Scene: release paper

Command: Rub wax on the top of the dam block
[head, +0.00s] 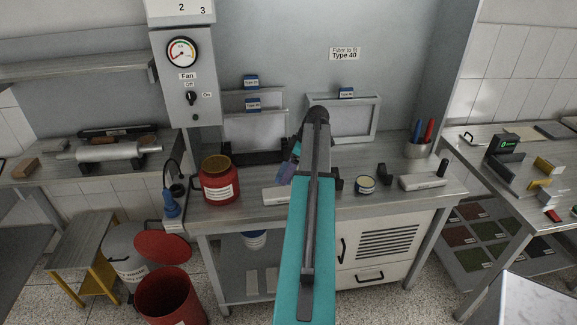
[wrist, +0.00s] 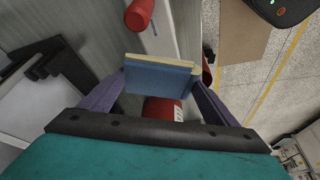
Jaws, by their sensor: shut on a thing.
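My gripper (wrist: 158,100) shows purple fingers in the wrist view. It is shut on a blue block (wrist: 158,80) with a cream strip along one long edge. In the head view my gripper (head: 287,172) is left of my forearm, over the bench, and my arm hides part of it. A low pale block (head: 275,197) lies on the bench just below it and is partly hidden by my arm. I cannot tell for certain which piece is the dam block or the wax.
A red labelled jar (head: 221,182) stands left of my gripper. A pale block with a dark knob (head: 425,181) and a cup of coloured handles (head: 419,148) are at the right. Framed screens (head: 345,118) lean at the back. A red bin (head: 170,298) is on the floor.

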